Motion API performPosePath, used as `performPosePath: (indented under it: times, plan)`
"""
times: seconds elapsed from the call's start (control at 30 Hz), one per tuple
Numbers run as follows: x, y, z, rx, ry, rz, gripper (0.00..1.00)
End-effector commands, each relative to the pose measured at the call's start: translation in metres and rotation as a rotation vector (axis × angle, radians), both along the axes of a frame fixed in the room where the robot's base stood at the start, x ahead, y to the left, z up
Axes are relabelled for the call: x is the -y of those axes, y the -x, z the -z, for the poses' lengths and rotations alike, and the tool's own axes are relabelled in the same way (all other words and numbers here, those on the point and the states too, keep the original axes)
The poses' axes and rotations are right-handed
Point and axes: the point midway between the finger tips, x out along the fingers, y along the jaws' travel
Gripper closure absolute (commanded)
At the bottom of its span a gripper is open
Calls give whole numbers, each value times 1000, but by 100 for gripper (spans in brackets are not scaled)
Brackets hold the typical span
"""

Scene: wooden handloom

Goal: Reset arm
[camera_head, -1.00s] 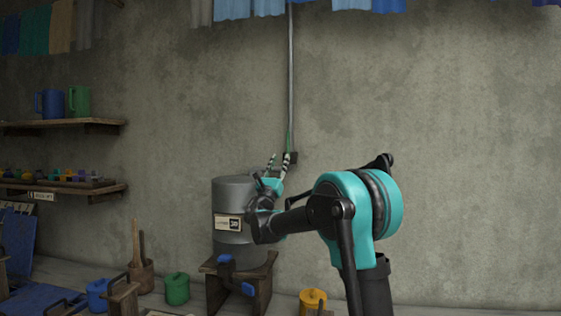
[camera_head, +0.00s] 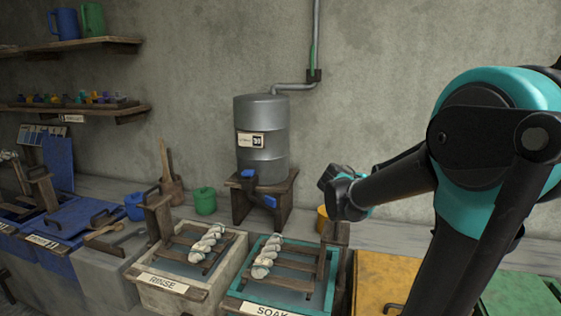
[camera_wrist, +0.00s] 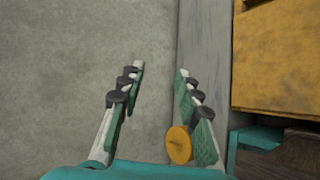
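My arm stands at the right of the head view, folded with its wrist pointing left toward the counter. My gripper is hidden behind the wrist there. In the wrist view my gripper (camera_wrist: 158,70) is open, its two fingers apart with nothing between the tips. Beyond the fingers are the grey wall and counter. A round yellow pot (camera_wrist: 179,144) shows by the right finger, and it also shows beside my wrist in the head view (camera_head: 322,219).
A metal barrel (camera_head: 262,150) stands on a wooden stand behind the RINSE box (camera_head: 165,283) and the SOAK box (camera_head: 262,308), each with a twisted white skein on top. A yellow-lidded box (camera_head: 385,282) and a green one (camera_head: 520,297) lie to the right, near my arm.

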Motion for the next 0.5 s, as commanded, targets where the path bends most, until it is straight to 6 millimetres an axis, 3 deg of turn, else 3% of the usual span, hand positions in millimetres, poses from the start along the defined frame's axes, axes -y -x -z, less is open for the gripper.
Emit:
performPosePath:
  times: [0.1,0.3,0.5]
  plan:
    - [-8,56,64,26,-287,98,67]
    - [-55,143,154,59,-765,291,67]
    - [-106,201,201,66,-1107,450,67]
